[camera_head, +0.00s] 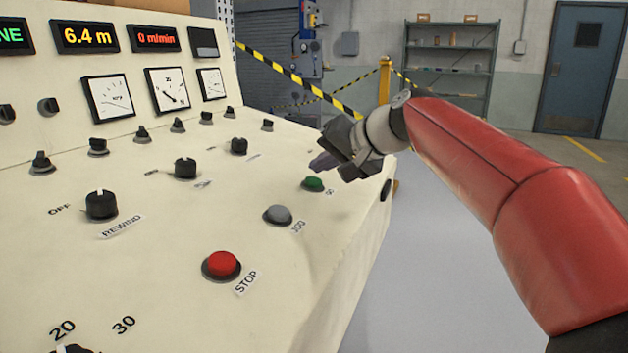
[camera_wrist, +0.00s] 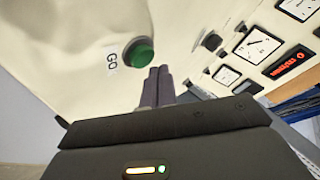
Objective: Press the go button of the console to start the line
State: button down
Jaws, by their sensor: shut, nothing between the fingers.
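The console (camera_head: 150,275) is a cream sloped panel with buttons, knobs and gauges. The green go button (camera_head: 313,184) sits near its right edge, beside a small label. In the wrist view the green button (camera_wrist: 139,54) stands out from the panel next to the label GO (camera_wrist: 111,60). My gripper (camera_head: 324,162) is just above and behind the green button in the head view. In the wrist view its fingers (camera_wrist: 158,73) are shut together and empty, with their tips close beside the button. I cannot tell whether they touch it.
A grey button (camera_head: 278,214) and the red STOP button (camera_head: 222,264) lie nearer along the same edge. Black knobs, such as the REWIND knob (camera_head: 101,205), stand to the left. The red display (camera_head: 156,38) reads 0 m/min. Clear floor (camera_head: 440,270) lies right of the console.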

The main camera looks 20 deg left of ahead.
jog(key=shift+a+f, duration=0.1)
jog(key=shift+f, duration=0.3)
jog(key=shift+a+f+b, duration=0.1)
jog(key=shift+f+b, duration=0.4)
jog(key=shift+b, duration=0.1)
dwell(0.7)
jog(key=shift+r, duration=0.1)
jog(key=shift+r+p, duration=0.7)
jog(key=shift+r, duration=0.1)
jog(key=shift+d, duration=0.2)
jog(key=r+p, duration=0.2)
jog(key=d+r+p, duration=0.1)
jog(key=r+p, duration=0.1)
jog(key=r, duration=0.1)
jog(key=shift+d+f, duration=0.1)
dwell(0.4)
